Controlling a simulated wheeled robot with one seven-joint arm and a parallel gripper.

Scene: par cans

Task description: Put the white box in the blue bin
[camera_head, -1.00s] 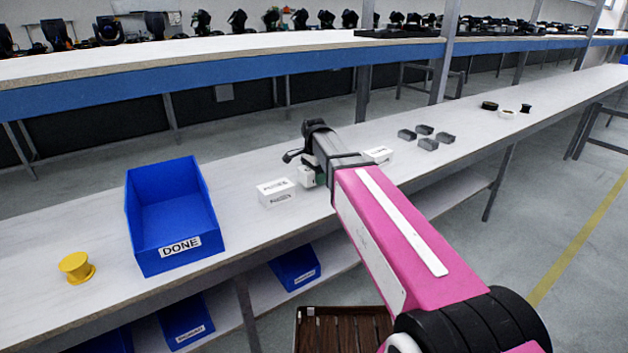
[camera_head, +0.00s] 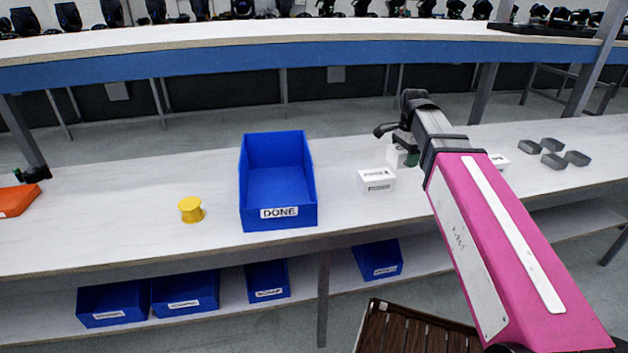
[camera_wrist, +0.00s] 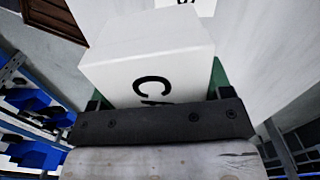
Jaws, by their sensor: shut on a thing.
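The blue bin (camera_head: 250,203), marked DONE, stands open on the white bench, left of my gripper. It looks empty. My gripper (camera_head: 409,156) is shut on a white box (camera_head: 394,155), partly hidden by the fingers in the head view. In the wrist view the held white box (camera_wrist: 140,65) fills the middle, with dark letters on it and green pads at its sides. Another white box (camera_head: 376,181) with a printed label sits on the bench between the bin and my gripper. I cannot tell how high the held box is.
A yellow spool (camera_head: 191,209) stands left of the bin and an orange thing (camera_head: 17,200) lies farther left. A white box (camera_head: 499,161) and several grey trays (camera_head: 553,160) are right of my arm. Several blue bins (camera_head: 185,290) sit on the lower shelf.

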